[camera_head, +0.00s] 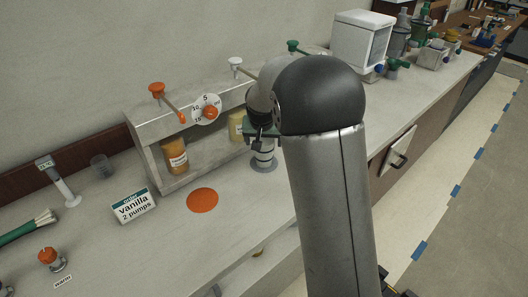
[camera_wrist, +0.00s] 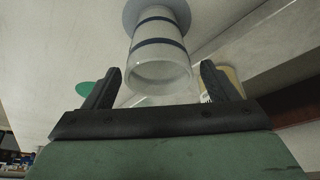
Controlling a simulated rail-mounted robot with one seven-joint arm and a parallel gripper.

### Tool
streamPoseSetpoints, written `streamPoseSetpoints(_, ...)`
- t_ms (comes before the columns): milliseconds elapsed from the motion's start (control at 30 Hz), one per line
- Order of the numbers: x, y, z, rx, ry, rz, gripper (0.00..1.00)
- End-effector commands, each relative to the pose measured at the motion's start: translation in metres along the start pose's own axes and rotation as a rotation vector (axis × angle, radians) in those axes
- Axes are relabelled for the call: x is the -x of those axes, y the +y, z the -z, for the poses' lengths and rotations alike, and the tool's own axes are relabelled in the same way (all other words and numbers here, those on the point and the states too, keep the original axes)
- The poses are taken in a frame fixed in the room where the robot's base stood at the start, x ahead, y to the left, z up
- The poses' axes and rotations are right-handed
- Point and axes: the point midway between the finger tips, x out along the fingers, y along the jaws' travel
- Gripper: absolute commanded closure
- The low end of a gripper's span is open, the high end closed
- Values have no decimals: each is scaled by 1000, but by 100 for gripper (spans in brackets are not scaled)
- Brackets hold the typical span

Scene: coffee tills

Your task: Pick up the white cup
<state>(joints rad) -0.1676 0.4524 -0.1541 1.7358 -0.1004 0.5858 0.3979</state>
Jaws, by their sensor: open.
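The white cup (camera_head: 264,157) has dark bands and stands upright on a grey disc (camera_head: 253,166) on the counter, beside the dispenser. In the wrist view the cup (camera_wrist: 158,42) is large, with its clear, open rim toward the camera and the grey disc (camera_wrist: 184,10) behind it. My gripper (camera_head: 262,134) is directly above the cup, and my arm covers part of this area. In the wrist view the jaws of my gripper (camera_wrist: 160,72) are wide apart, one on each side of the cup's rim. I see no contact.
The grey dispenser (camera_head: 148,139) with orange, white and green pump handles stands close behind the cup. An orange disc (camera_head: 202,200) lies on bare counter to the left, near a "vanilla 2 pumps" sign (camera_head: 133,207). A white machine (camera_head: 362,40) stands farther back right.

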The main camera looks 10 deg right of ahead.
Motion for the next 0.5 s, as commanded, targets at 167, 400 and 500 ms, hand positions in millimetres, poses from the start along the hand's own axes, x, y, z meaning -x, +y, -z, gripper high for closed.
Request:
streamPoseSetpoints(167,-27,2,-2,-1,-3,-2,20)
streamPoseSetpoints(400,-37,1,-2,-1,0,0,20)
streamPoseSetpoints(500,-36,1,-2,0,-1,0,20)
